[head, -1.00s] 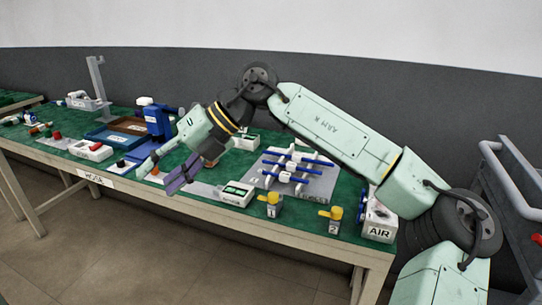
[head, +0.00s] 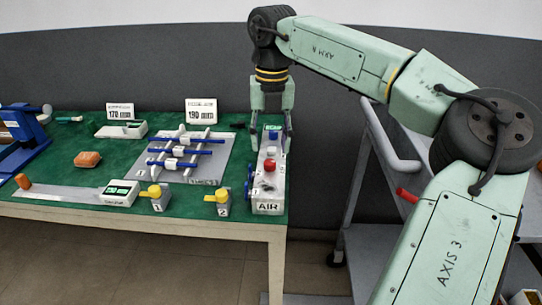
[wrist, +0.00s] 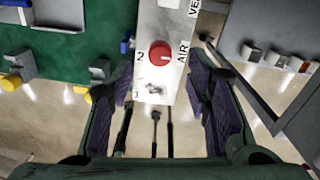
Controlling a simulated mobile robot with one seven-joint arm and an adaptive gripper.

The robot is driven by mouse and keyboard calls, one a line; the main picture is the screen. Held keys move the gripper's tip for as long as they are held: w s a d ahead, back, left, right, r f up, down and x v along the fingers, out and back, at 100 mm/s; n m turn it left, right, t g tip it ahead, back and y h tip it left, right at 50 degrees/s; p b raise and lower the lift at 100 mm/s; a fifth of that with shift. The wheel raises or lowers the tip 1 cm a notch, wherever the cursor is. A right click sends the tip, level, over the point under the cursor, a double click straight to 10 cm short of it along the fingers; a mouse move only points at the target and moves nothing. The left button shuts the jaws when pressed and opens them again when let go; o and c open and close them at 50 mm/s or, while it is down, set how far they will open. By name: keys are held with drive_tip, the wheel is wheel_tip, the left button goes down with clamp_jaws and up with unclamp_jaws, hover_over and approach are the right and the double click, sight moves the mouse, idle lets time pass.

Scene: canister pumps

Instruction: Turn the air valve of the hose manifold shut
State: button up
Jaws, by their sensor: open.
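The hose manifold (head: 268,192) is a white block labelled AIR at the table's right end. A round red knob (head: 269,165) with a pale mark is on its top; in the wrist view the red knob (wrist: 160,53) sits beside the AIR lettering. A small metal part (wrist: 157,90) lies nearer the fingers. My gripper (head: 270,140) points down over the manifold's far part, fingers apart, nothing between them. In the wrist view its fingers (wrist: 160,105) stand either side of the block's near end, apart from the knob. Fingertip height above the block is unclear.
Blue fittings (head: 248,182) line the manifold's left side. Two yellow-topped valves (head: 217,202) and a rack of blue rods (head: 215,165) stand to the left. A grey cart (head: 385,170) is right of the table, with a gap between.

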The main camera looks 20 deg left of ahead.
sight(270, 161)
drive_tip(key=shift+f, duration=2.7)
drive_tip(key=shift+c, duration=0.5)
drive_tip(key=shift+a, duration=0.1)
clamp_jaws()
